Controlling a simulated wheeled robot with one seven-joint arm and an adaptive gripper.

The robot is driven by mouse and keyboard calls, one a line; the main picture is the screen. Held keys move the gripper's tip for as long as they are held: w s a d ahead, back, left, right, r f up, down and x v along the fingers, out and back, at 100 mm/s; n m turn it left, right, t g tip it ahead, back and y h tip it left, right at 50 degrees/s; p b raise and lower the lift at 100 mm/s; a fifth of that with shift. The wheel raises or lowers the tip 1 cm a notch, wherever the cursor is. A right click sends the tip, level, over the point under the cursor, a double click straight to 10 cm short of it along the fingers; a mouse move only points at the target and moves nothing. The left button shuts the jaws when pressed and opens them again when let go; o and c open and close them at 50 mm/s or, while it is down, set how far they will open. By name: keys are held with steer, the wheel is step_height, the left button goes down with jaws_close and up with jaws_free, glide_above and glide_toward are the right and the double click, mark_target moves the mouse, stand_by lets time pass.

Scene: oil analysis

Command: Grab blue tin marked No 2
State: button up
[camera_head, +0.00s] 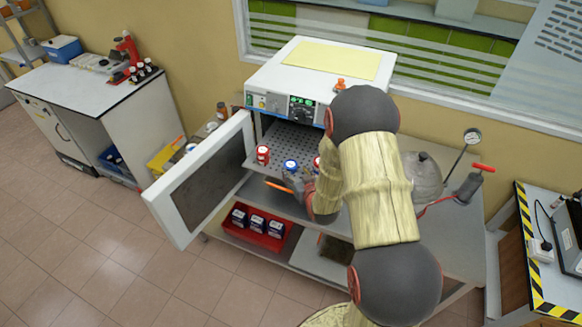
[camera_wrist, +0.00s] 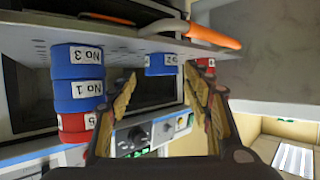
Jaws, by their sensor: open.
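The blue tin (camera_head: 290,166) stands on the perforated oven shelf. In the upside-down wrist view it (camera_wrist: 160,65) shows between my fingertips, its label partly visible and hard to read. My gripper (camera_head: 304,184) is open in front of it; in the wrist view my gripper (camera_wrist: 164,78) has both fingers spread and nothing gripped. A stack beside it holds a blue tin marked No 3 (camera_wrist: 70,62), a blue tin marked No 1 (camera_wrist: 72,96) and a red tin (camera_wrist: 72,127). Another red tin (camera_head: 262,155) stands on the other side.
The open oven door (camera_head: 200,180) stands left of my gripper. The oven (camera_head: 270,84) rises behind the shelf. An orange-handled tool (camera_wrist: 210,35) lies below shelf level.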

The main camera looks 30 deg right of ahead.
mark_target(292, 167)
steer(key=shift+r+p+x, duration=0.15)
steer(key=shift+p+x, duration=0.05)
steer(key=shift+x, duration=0.95)
steer(key=shift+r+p+x, duration=0.15)
steer(key=shift+x, duration=1)
steer(key=shift+w+a, duration=0.1)
steer(key=c, duration=0.3)
steer(key=c, duration=0.6)
steer(key=shift+r, duration=0.2)
steer(key=shift+c, duration=0.3)
